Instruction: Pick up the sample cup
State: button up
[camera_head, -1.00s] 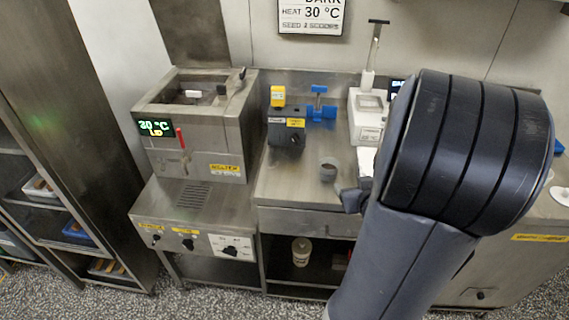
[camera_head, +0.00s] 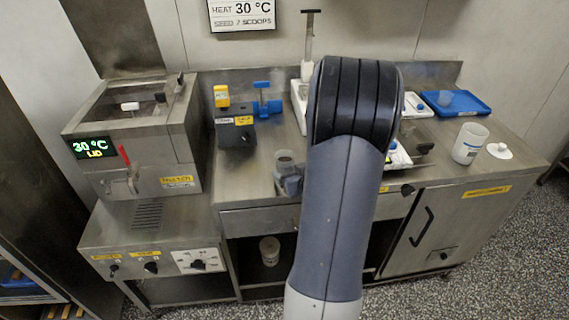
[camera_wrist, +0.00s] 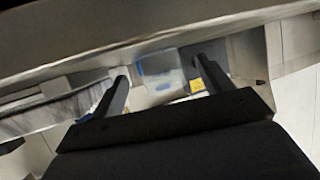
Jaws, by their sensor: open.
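A small grey, see-through cup (camera_head: 284,160), which looks like the sample cup, stands on the steel counter (camera_head: 262,190) near its front edge. In the wrist view a blurred clear cup (camera_wrist: 160,72) shows between and beyond the fingers, with blue showing on or through it; it appears to be the same cup. My gripper (camera_wrist: 155,88) is open and empty, its fingers on either side of the cup in that picture. In the head view my gripper (camera_head: 289,184) shows just in front of the cup, partly hidden by my arm. I cannot tell whether it touches the cup.
A melter with a "30 °C" display (camera_head: 92,147) stands left. A dark block with a blue handle (camera_head: 236,132) is behind the cup.

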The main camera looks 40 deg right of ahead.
aim_at(289, 168)
jog(key=x, duration=0.3)
jog(key=shift+w+d, duration=0.1)
jog(key=shift+w, duration=0.05)
jog(key=c, duration=1.1)
